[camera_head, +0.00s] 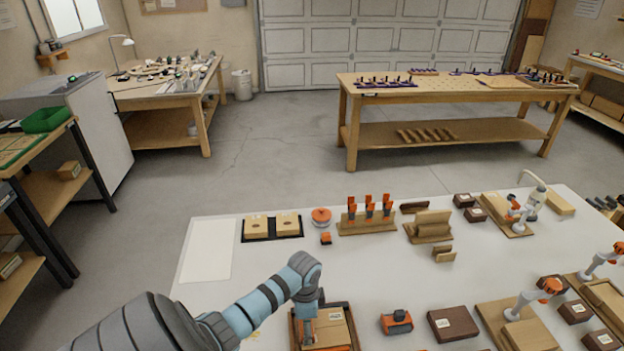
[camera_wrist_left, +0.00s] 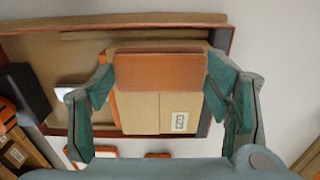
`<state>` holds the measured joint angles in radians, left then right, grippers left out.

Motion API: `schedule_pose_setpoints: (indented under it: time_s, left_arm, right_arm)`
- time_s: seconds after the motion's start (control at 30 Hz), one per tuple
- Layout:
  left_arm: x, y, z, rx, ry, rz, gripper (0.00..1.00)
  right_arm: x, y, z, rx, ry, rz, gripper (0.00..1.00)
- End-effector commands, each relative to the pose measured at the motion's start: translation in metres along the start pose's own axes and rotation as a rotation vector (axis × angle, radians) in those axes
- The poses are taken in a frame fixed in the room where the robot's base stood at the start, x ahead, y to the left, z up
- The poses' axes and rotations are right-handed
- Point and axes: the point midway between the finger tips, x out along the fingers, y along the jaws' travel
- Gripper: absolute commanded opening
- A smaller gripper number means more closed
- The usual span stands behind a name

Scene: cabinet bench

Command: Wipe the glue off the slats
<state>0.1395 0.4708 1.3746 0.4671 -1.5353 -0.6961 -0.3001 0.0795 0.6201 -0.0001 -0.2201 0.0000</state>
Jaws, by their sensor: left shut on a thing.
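My left gripper (camera_head: 307,325) reaches down over a dark-rimmed tray (camera_head: 352,312) at the bottom middle of the head view. Pale wooden slats (camera_head: 333,328) with a white label lie in the tray; they also show in the left wrist view (camera_wrist_left: 145,112). In the wrist view my left gripper (camera_wrist_left: 160,85) has its green fingers on either side of an orange-brown block (camera_wrist_left: 160,72) and is shut on it. The block is over the slats and hides part of them; whether it touches them I cannot tell. I cannot make out glue on the slats. My right gripper is not in view.
Right of the tray are an orange-and-black tool (camera_head: 396,322) and a dark brown box (camera_head: 453,323). Clamps on a stand (camera_head: 368,218), a wooden holder (camera_head: 428,228) and an orange round container (camera_head: 321,216) stand behind. The white bench top (camera_head: 365,270) between is mostly clear.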

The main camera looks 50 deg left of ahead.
Motion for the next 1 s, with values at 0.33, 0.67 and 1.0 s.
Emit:
schedule_pose_setpoints:
  time_s: [0.33,0.67,1.0]
  left_arm:
    - [0.001,0.000,0.006,0.000,-0.001,0.001,0.49]
    - [-0.001,0.000,-0.013,0.000,0.000,0.001,0.49]
    - [0.001,0.000,-0.031,-0.001,0.001,0.001,0.49]
  right_arm:
    - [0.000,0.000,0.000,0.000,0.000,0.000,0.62]
    - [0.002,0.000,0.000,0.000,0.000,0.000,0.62]
    - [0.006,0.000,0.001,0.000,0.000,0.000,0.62]
